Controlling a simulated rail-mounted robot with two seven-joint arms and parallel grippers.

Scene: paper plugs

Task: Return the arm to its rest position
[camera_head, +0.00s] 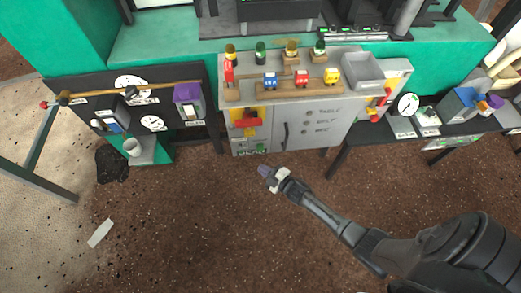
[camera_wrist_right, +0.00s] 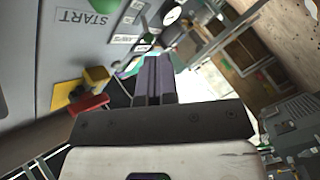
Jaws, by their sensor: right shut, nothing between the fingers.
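My right arm (camera_head: 345,228) reaches in from the lower right in the head view. Its gripper (camera_head: 264,171) is in front of the grey cabinet, above the brown floor, apart from the cabinet's lower front. In the right wrist view the fingers (camera_wrist_right: 155,78) are together, shut and empty. My left gripper does not show in either view.
The grey cabinet (camera_head: 290,128) carries red, blue and yellow plugs on its top and a grey bin (camera_head: 363,70). A dark table (camera_head: 70,85) with gauges stands left, another table (camera_head: 435,120) right. A paper strip (camera_head: 100,233) lies on the floor. The floor in front is open.

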